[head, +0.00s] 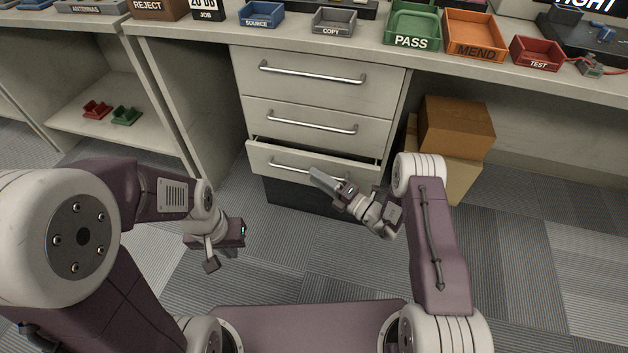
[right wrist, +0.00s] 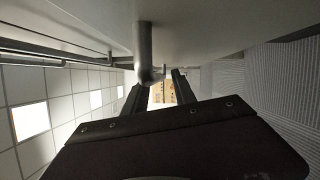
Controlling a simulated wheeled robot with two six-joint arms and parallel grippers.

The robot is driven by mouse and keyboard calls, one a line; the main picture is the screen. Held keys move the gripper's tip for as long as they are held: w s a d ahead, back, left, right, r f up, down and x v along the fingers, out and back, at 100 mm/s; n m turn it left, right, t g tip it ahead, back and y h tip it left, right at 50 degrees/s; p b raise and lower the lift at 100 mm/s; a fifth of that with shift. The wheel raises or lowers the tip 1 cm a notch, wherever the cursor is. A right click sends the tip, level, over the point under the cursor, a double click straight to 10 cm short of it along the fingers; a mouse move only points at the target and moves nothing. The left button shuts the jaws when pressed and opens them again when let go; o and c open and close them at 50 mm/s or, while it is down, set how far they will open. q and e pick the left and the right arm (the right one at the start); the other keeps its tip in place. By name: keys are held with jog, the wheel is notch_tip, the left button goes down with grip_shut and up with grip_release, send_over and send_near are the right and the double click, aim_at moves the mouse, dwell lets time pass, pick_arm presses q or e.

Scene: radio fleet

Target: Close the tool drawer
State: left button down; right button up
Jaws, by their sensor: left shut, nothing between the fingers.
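The bottom drawer (head: 300,164) of the grey-white desk pedestal stands a little open, with a dark gap above its front. Its bar handle (head: 283,168) is partly hidden by my right gripper (head: 322,178), which is at the right part of the drawer front. In the right wrist view the drawer front (right wrist: 215,25) fills the top, and the handle (right wrist: 145,50) reaches down to the fingers. Those fingers (right wrist: 160,95) are apart with a gap between them; whether they touch the handle I cannot tell. My left gripper (head: 241,232) is shut and empty, left of the pedestal over the floor.
Two upper drawers (head: 310,78) look shut. Cardboard boxes (head: 455,130) stand right of the pedestal under the desk. Several trays, such as the green PASS tray (head: 411,42), line the desktop. Red and green holders lie on a low shelf (head: 75,125) at left. The carpet before the pedestal is clear.

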jog(key=shift+x, duration=0.85)
jog(key=shift+c, duration=0.2)
grip_shut()
dwell(0.5)
